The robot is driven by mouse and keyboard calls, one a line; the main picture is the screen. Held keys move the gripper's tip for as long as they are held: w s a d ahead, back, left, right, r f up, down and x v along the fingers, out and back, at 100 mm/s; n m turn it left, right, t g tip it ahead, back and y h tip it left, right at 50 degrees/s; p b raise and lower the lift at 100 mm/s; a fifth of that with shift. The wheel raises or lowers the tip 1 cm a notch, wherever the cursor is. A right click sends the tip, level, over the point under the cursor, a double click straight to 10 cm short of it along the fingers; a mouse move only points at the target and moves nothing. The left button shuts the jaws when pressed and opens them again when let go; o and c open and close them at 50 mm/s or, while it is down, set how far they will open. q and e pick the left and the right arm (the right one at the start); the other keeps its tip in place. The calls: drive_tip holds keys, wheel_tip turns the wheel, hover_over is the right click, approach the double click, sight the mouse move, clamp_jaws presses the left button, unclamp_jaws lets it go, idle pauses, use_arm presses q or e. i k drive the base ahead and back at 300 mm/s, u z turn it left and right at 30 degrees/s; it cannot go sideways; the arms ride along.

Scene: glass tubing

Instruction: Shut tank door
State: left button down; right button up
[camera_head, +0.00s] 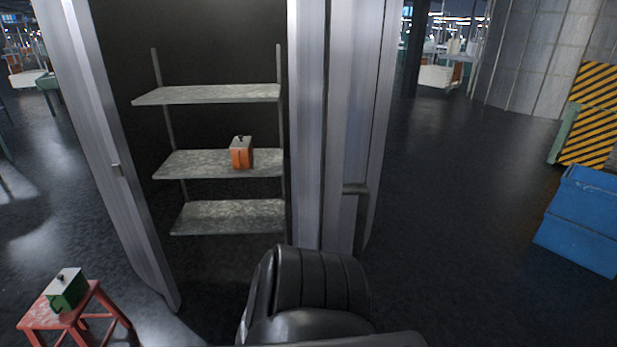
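The tank is a tall grey metal cabinet with a dark inside and three shelves. A black part of my own arm covers the bottom centre and hides the cabinet's lower right corner. Neither gripper shows.
An orange box with a pale top (241,156) sits on the middle shelf (200,165). A green box (67,289) sits on a red stool (45,318) at the lower left, near the door's foot. Blue crates (580,222) stand at the right. The floor between is clear.

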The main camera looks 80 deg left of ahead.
sight(325, 28)
drive_tip(key=z, duration=0.05)
drive_tip(key=i, duration=1)
drive_tip(key=u, duration=3.5)
